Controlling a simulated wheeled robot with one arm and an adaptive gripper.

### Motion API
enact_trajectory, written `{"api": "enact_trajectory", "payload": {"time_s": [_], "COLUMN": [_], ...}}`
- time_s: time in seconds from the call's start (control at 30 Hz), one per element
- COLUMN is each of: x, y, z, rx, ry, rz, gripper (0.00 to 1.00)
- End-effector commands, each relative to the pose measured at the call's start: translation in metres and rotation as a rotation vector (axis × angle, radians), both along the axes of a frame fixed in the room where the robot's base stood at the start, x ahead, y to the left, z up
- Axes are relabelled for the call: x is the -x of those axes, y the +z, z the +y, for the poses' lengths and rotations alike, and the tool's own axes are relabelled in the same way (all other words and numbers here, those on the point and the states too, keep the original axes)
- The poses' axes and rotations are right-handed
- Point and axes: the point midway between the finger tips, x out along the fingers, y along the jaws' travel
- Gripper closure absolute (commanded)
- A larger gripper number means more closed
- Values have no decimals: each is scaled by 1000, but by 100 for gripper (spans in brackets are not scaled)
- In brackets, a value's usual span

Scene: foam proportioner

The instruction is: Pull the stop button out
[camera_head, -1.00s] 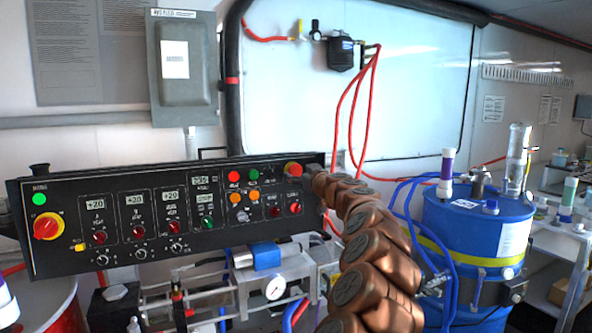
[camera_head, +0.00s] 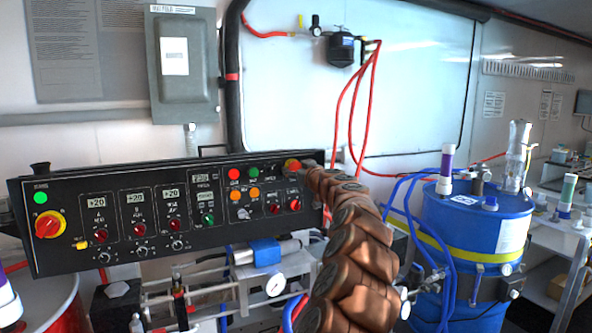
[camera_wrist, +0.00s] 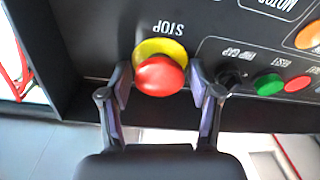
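The stop button (camera_head: 290,164) is a red knob on a yellow ring near the top right corner of the black control panel (camera_head: 70,250). The wrist view shows the red stop button (camera_wrist: 160,76) close up, with the word STOP beside it upside down. My gripper (camera_wrist: 161,82) is open, with one finger on each side of the button and visible gaps between fingers and knob. In the head view my gripper (camera_head: 303,167) is at the panel's right end, and its fingers partly cover the button there.
Other small knobs and lights sit close by, including a green button (camera_wrist: 269,84) and a black switch (camera_wrist: 231,76). A red and yellow rotary switch (camera_head: 48,225) is at the panel's far left. A blue drum (camera_head: 470,235) with hoses stands to the right.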

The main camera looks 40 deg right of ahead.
Motion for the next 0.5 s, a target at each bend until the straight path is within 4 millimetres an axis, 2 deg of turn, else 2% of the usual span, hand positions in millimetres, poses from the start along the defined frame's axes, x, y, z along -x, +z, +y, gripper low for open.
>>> {"api": "enact_trajectory", "payload": {"time_s": [0.07,0.5], "x": [0,0], "y": [0,0], "z": [0,0], "rx": [0,0], "ry": [0,1], "rz": [0,0], "gripper": [49,95]}}
